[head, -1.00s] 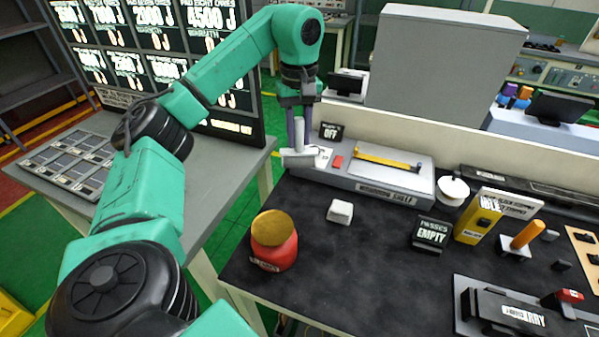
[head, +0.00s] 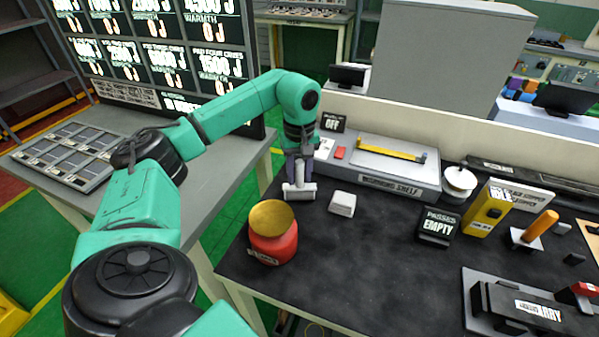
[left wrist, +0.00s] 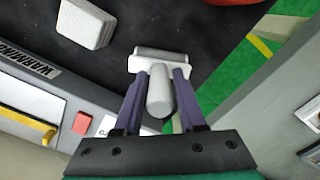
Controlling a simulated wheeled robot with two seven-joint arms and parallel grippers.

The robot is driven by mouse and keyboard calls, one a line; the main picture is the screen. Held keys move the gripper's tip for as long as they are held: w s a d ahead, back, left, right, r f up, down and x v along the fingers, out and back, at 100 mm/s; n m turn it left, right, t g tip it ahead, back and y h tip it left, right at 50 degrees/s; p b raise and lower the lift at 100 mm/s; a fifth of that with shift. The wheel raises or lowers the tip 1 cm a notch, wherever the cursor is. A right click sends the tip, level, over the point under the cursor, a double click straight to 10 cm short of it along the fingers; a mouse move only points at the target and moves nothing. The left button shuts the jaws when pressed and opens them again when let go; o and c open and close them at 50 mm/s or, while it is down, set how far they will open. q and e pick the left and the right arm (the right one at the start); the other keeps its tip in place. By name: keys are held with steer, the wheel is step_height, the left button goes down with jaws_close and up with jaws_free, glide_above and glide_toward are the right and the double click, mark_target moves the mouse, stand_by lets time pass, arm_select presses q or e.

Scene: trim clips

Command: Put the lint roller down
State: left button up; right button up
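The lint roller, with a pale grey roller head (head: 299,191) and a grey handle (left wrist: 158,92), is in my left gripper (head: 300,180). The gripper's purple fingers, seen in the left wrist view (left wrist: 160,78), are on both sides of the handle and appear shut on it. The roller head points down at the black worktop (head: 350,265), near its left edge, behind the red jar. I cannot tell whether it touches the top. My right gripper is not in view.
A red jar with a gold lid (head: 272,235) stands in front of the roller. A white block (head: 342,203) lies to its right. The grey warming shelf (head: 385,178) is behind. An EMPTY sign (head: 438,226) stands further right. The worktop's front middle is clear.

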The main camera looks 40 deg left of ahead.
mark_target(300, 161)
arm_select(q)
steer(key=shift+o, duration=0.5)
steer(key=shift+r, duration=0.25)
step_height(300, 161, up, 7)
steer(key=shift+r+b, duration=0.1)
steer(key=shift+b, duration=0.3)
step_height(300, 161, up, 5)
steer(key=shift+f+p, duration=0.15)
steer(key=shift+p, duration=1.1)
